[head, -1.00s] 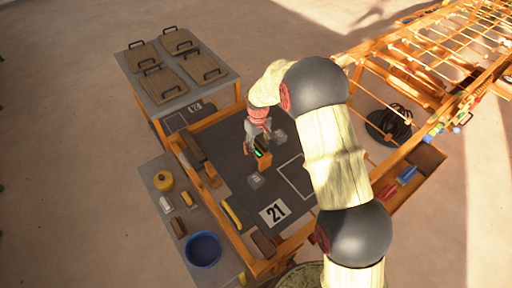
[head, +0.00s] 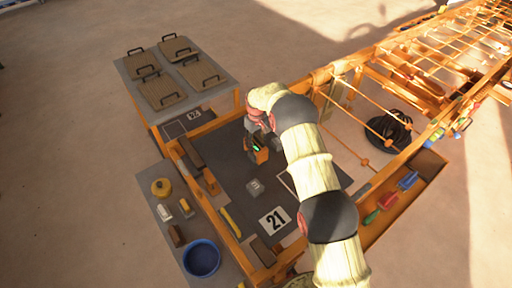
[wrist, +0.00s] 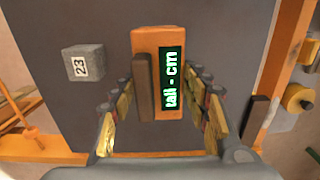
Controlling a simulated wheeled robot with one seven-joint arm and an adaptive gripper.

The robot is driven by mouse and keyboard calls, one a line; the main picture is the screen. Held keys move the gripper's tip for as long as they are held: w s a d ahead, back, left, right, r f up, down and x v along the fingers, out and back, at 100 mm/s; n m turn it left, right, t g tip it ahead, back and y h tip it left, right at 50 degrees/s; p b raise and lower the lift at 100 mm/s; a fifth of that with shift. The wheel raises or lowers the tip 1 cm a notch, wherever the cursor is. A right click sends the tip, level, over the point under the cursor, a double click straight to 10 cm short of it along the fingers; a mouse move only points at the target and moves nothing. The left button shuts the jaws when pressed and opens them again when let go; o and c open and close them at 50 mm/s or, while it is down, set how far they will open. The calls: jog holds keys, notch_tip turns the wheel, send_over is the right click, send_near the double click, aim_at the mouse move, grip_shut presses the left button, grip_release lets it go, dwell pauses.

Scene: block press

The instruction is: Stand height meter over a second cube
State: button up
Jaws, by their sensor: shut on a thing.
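The height meter (head: 262,156) is an orange block with a green-lit display. In the wrist view the height meter (wrist: 143,42) fills the middle, its display reading "tall - cm". My gripper (head: 256,142) is shut on it; in the wrist view the fingers of my gripper (wrist: 162,105) lie along both sides. A grey cube (head: 255,187) sits on the dark board, nearer the front than the meter and apart from it. The wrist view shows a grey cube marked 23 (wrist: 83,63), left of the meter and apart from it. No cube shows under the meter.
A side shelf holds a blue bowl (head: 202,259) and a yellow weight (head: 161,187). A grey table (head: 126,68) with wooden lids stands behind. My arm hides the board's right part.

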aim_at(256, 143)
jog(key=shift+w+f, duration=0.2)
jog(key=shift+w, duration=0.1)
jog(key=shift+f+b, duration=0.3)
jog(key=shift+f, duration=1.25)
jog(key=shift+f, duration=0.15)
jog(key=o, duration=1.6)
jog(key=shift+o, duration=0.2)
